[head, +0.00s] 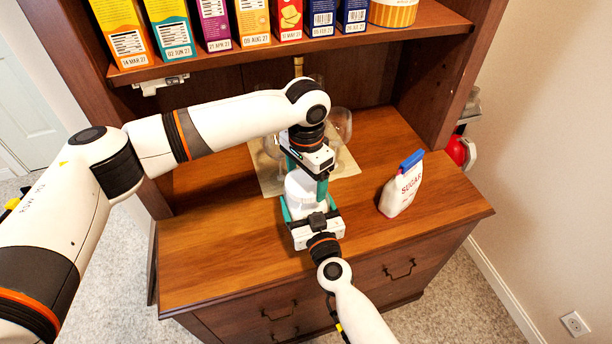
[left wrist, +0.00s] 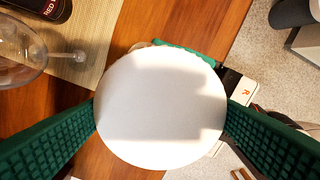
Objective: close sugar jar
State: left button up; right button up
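The white sugar jar (head: 299,187) stands on the wooden counter in the head view, partly hidden by my grippers. Its round white lid (left wrist: 160,108) fills the middle of the left wrist view. My left gripper (head: 313,172) points down from above, and its green fingers meet opposite edges of the lid. My right gripper (head: 304,208) comes from the front, with its green fingers on either side of the jar's body. It shows partly behind the lid in the left wrist view. Whether the lid is fully seated on the jar is hidden.
A sugar bag (head: 401,188) with a blue clip stands to the right. Clear glasses (head: 341,124) and a bottle (left wrist: 42,8) are on a light mat (head: 266,180) behind the jar. Cereal boxes (head: 252,22) line the shelf above. The counter's left side is clear.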

pick_arm(q)
jog(key=o, duration=0.4)
notch_tip(320, 180, up, 12)
dwell(0.4)
pick_arm(e)
jog(key=o, duration=1.7)
